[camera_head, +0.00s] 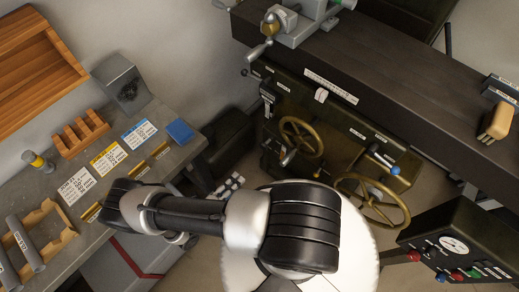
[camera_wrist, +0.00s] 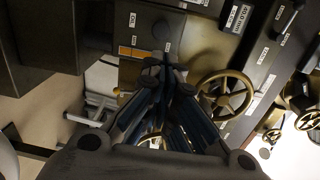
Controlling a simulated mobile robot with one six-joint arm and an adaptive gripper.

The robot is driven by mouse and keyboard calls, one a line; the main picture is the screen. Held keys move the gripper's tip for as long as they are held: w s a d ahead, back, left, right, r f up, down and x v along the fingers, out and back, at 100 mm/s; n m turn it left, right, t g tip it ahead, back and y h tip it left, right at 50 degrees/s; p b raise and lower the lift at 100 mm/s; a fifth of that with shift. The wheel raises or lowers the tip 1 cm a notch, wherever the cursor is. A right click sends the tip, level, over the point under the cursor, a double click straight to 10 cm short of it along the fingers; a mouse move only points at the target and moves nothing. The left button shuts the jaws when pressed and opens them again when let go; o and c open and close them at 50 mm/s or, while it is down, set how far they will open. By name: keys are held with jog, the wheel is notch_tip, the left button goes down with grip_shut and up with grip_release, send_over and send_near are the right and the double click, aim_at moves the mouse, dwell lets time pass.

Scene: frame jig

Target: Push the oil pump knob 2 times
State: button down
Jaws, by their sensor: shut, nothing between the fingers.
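My gripper (camera_wrist: 163,68) is shut and empty in the wrist view, its dark fingertips together in front of a machine panel. A small dark round knob (camera_wrist: 162,30) stands on that panel just above the fingertips in the picture. The fingertips look apart from the knob, but the gap is hard to judge. In the head view my arm covers the lower middle, and I cannot make out my gripper or the knob there.
A brass handwheel (camera_wrist: 225,96) is right of my fingers; two brass handwheels also show in the head view (camera_head: 301,137) (camera_head: 372,201). A blue-tipped lever (camera_head: 394,170) and a control box (camera_head: 462,243) are to the right. A workbench (camera_head: 40,187) with cards and racks is left.

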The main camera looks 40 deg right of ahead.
jog(key=shift+s, duration=0.1)
dwell(0.3)
jog(key=b, duration=0.2)
send_near(266, 143)
jog(key=d, duration=0.3)
jog(key=s+d, duration=0.1)
jog(key=shift+d+f, duration=0.35)
